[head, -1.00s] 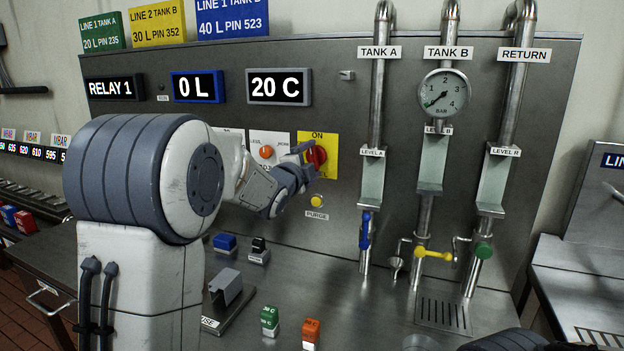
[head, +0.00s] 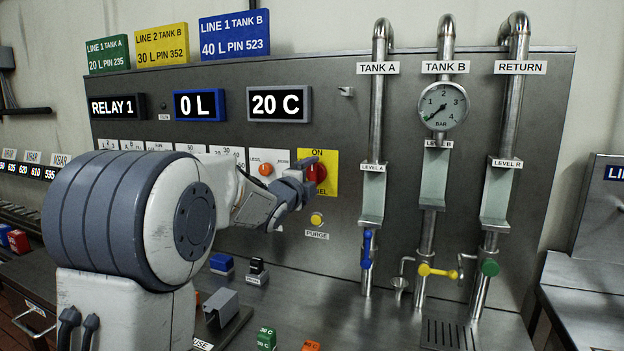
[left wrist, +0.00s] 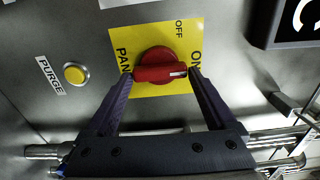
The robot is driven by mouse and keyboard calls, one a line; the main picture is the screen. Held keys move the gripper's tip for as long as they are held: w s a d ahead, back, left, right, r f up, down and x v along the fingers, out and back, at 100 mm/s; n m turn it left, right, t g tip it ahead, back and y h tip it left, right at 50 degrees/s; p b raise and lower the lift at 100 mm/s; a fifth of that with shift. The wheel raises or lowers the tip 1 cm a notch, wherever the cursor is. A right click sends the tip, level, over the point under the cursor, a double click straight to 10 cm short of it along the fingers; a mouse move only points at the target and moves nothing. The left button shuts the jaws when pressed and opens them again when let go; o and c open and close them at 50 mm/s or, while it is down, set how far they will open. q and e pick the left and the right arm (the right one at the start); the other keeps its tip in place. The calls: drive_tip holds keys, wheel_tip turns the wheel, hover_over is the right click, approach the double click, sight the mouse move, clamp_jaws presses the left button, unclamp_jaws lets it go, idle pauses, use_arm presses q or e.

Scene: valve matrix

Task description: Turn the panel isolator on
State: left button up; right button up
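The panel isolator is a red rotary knob (head: 317,173) on a yellow plate (head: 331,184) marked ON at the top. In the left wrist view the red knob (left wrist: 160,68) has a white mark pointing right, at the word ON; OFF stands at the top of the plate. My left gripper (head: 308,172) is at the knob. Its fingers (left wrist: 162,76) stand apart at the knob's two ends, with what look like narrow gaps; contact is hard to judge. The gripper partly hides the knob and plate in the head view. My right gripper is out of view.
A yellow PURGE button (head: 316,219) sits just below the plate, and an orange indicator (head: 266,169) to its left. Pipes with a blue valve handle (head: 367,248) and a yellow one (head: 437,271) stand to the right. Small blocks sit on the bench below.

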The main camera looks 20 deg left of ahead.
use_arm(q)
drive_tip(key=s+b, duration=0.1)
drive_tip(key=s, duration=0.9)
drive_tip(key=shift+s+a, duration=0.15)
drive_tip(key=shift+s, duration=0.1)
